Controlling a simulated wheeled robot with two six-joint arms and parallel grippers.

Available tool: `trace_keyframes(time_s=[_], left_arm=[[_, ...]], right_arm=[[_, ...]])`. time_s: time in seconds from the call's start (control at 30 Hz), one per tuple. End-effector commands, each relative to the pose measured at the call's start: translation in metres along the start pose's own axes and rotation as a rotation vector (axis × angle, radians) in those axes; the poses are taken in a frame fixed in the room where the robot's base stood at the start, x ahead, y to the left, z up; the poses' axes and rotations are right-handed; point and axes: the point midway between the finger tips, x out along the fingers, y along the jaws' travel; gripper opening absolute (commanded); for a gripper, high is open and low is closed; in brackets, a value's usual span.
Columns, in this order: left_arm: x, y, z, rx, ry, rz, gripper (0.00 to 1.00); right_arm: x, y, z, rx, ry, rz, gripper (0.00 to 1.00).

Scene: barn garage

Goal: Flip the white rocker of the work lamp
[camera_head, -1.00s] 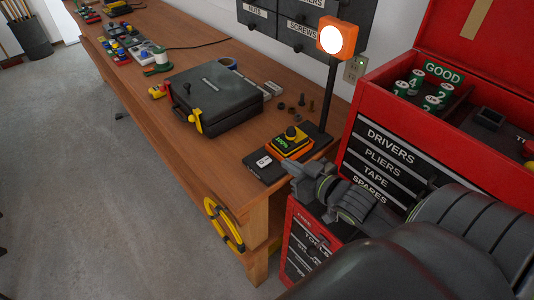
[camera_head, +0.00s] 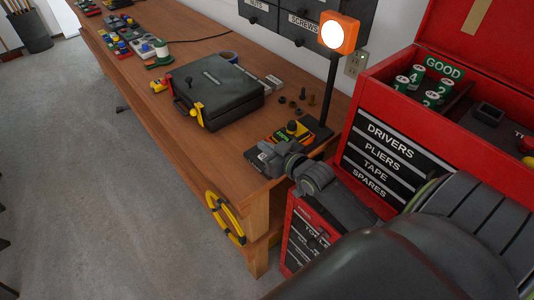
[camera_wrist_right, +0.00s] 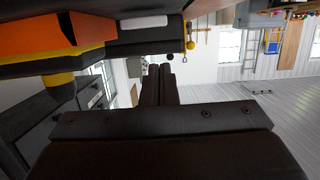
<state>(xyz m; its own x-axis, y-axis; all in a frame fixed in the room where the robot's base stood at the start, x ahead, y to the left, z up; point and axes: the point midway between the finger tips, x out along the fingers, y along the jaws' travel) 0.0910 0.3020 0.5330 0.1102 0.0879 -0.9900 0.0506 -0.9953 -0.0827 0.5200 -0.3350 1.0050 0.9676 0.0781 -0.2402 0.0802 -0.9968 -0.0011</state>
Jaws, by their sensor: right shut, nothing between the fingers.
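The work lamp has a lit orange head (camera_head: 339,34) on a dark post (camera_head: 328,90), with a black base at the front right of the bench. A yellow and orange block (camera_head: 292,134) sits on that base. My right gripper (camera_head: 266,156) is shut and empty, over the base's front end, and it hides the rocker in the head view. In the right wrist view the white rocker (camera_wrist_right: 143,22) shows on the dark base, close to the shut fingertips (camera_wrist_right: 160,72) and above them in the picture. I cannot tell whether they touch. My left gripper is out of view.
A red tool chest (camera_head: 385,130) stands close on the right, beside my right arm. Open floor lies left.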

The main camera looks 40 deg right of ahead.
Motion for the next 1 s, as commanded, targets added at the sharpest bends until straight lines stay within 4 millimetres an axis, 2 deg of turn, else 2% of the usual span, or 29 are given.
trace_keyframes(time_s=[0.03, 0.1, 0.23, 0.67, 1.0], left_arm=[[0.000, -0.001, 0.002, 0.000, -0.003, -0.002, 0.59], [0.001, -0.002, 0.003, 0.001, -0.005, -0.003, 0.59], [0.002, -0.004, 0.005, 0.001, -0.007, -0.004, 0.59], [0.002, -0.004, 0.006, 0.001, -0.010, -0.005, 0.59], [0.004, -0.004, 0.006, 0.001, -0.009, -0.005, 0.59]], right_arm=[[0.001, 0.000, 0.012, 0.005, -0.008, 0.002, 0.00], [0.003, 0.000, 0.020, 0.004, -0.007, 0.002, 0.00], [0.005, 0.000, 0.029, 0.004, -0.005, 0.001, 0.00], [0.005, 0.000, 0.032, -0.002, -0.004, 0.003, 0.00], [0.007, -0.001, 0.037, -0.076, -0.005, 0.021, 0.00]])
